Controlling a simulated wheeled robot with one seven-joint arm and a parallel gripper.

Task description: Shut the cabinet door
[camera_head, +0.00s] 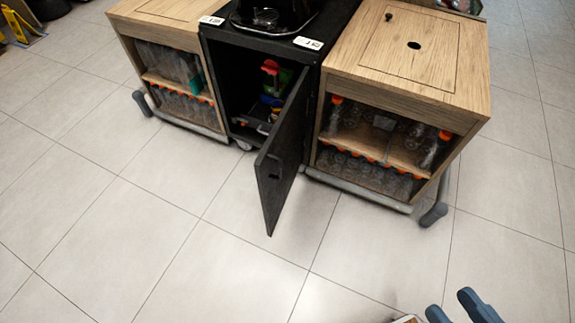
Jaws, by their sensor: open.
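The black cabinet door (279,165) stands open, swung out from the black cabinet (227,82) in the middle of the view. It is hinged at the cabinet's right side, and a recessed handle shows near its free edge. My gripper (455,308) is at the bottom right, with two blue-grey fingers apart and empty. It is well in front of and to the right of the door, touching nothing. The rest of my gripper is cut off by the frame edge.
Bottles and a red-capped item (270,67) stand inside the cabinet. Wooden carts with bottles flank it, one left (172,20) and one right (440,80). The right cart has a grey bumper rail (358,190) near the floor. The tiled floor (150,240) in front is clear.

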